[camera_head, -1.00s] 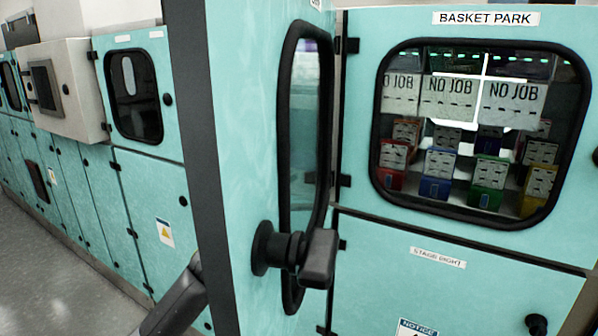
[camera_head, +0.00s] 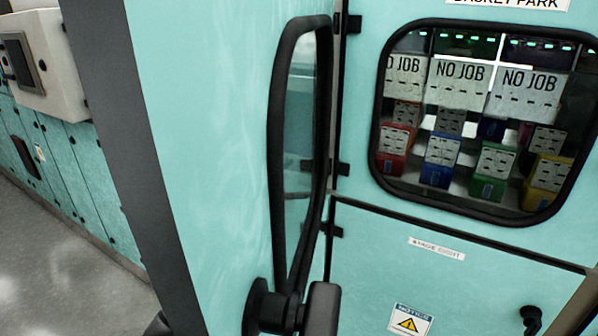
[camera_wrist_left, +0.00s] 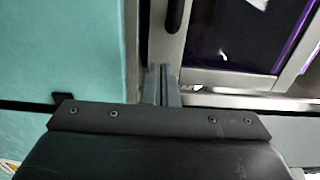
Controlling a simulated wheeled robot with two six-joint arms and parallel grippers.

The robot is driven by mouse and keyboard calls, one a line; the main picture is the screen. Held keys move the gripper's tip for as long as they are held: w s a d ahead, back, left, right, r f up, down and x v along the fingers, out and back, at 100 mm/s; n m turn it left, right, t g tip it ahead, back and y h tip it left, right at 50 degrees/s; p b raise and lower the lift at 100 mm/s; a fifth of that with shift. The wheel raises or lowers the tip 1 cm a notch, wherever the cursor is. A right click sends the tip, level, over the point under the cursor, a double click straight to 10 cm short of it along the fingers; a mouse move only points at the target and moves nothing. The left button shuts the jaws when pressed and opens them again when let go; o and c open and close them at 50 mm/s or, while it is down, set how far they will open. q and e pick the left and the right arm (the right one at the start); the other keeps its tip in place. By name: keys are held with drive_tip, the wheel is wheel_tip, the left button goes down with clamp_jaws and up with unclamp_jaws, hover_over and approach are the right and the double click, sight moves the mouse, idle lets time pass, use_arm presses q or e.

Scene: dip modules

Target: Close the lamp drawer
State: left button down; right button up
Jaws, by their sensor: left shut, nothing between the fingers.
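I cannot pick out the lamp drawer for certain in either view. In the left wrist view, my left gripper (camera_wrist_left: 162,84) has its two fingers together and empty. Its tips are close to the lower edge of a grey metal frame (camera_wrist_left: 158,47). A dark glossy panel with purple light (camera_wrist_left: 232,35) lies within this frame, to the right of the fingers. A black oblong handle or slot (camera_wrist_left: 175,14) is just above the fingertips. Whether the fingers touch the frame, I cannot tell. My right gripper is not in view.
A closed teal panel (camera_head: 400,275) is below. Grey floor (camera_head: 70,250) is clear at left.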

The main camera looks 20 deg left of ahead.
use_arm(q)
drive_tip(key=w, duration=0.2)
drive_tip(key=w+p, duration=0.1)
drive_tip(key=w, duration=0.1)
drive_tip(key=shift+d, duration=0.2)
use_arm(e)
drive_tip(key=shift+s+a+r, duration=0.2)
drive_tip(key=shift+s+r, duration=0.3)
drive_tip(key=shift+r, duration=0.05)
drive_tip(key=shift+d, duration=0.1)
